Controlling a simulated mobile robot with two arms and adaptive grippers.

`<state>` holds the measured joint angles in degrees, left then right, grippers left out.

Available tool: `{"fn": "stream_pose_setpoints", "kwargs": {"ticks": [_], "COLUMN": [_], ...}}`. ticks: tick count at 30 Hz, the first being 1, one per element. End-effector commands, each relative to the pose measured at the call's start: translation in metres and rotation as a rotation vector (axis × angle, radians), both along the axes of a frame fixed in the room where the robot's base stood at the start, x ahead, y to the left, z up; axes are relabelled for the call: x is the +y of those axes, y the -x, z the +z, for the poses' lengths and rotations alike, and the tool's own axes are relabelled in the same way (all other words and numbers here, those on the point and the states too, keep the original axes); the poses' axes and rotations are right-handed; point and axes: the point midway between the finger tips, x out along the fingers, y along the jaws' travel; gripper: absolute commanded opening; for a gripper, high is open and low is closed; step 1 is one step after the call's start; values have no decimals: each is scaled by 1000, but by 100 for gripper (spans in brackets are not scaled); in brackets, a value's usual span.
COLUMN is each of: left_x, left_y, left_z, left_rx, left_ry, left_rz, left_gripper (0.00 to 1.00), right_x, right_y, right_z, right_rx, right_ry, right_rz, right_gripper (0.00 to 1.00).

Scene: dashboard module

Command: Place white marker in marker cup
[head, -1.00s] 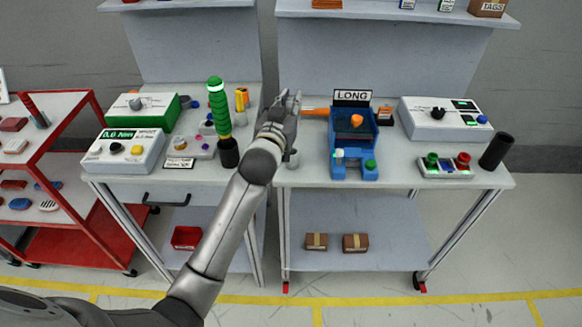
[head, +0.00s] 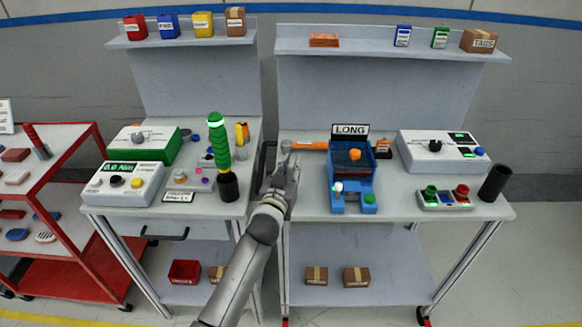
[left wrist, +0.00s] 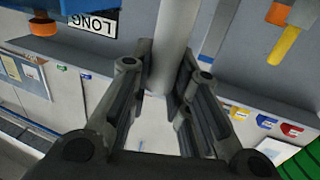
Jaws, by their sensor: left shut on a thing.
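A pale cylinder (left wrist: 174,40), which looks like the white marker, stands between the fingers of my left gripper in the left wrist view. My left gripper (head: 288,162) is shut on it; the gripper hides most of it in the head view. The gripper is over the left part of the right bench, left of the blue fixture. A black cylinder (head: 495,182) stands at the bench's right end. It may be the marker cup; I cannot see a label. My right gripper is not in view.
A blue fixture (head: 350,180) with a LONG sign (head: 350,130) stands right of the gripper. An orange tool (head: 307,146) lies behind the gripper. A green-handled tool (head: 218,140) stands upright in a black holder (head: 228,187) to the left. A button box (head: 445,200) sits left of the black cylinder.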

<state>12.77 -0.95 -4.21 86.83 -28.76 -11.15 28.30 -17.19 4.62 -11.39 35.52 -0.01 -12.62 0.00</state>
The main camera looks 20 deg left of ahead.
Motion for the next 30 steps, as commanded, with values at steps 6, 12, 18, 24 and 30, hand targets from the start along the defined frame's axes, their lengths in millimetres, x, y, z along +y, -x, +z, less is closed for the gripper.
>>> {"fn": "stream_pose_setpoints", "kwargs": {"ticks": [6,12,18,24,30], "left_x": [0,0,0,0,-1], "left_y": [0,0,0,12,48], "left_z": [-2,-1,-1,-1,-2], "left_rx": [0,0,0,0,0], "left_ry": [0,0,0,0,-1], "left_rz": [0,0,0,-1,0], "left_gripper": [27,40,40,40,40], "right_x": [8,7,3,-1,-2], "right_y": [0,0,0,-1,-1], "right_z": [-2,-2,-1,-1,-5], "right_rx": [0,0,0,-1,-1], "right_ry": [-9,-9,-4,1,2], "right_rz": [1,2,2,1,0], "right_gripper": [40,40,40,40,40]}}
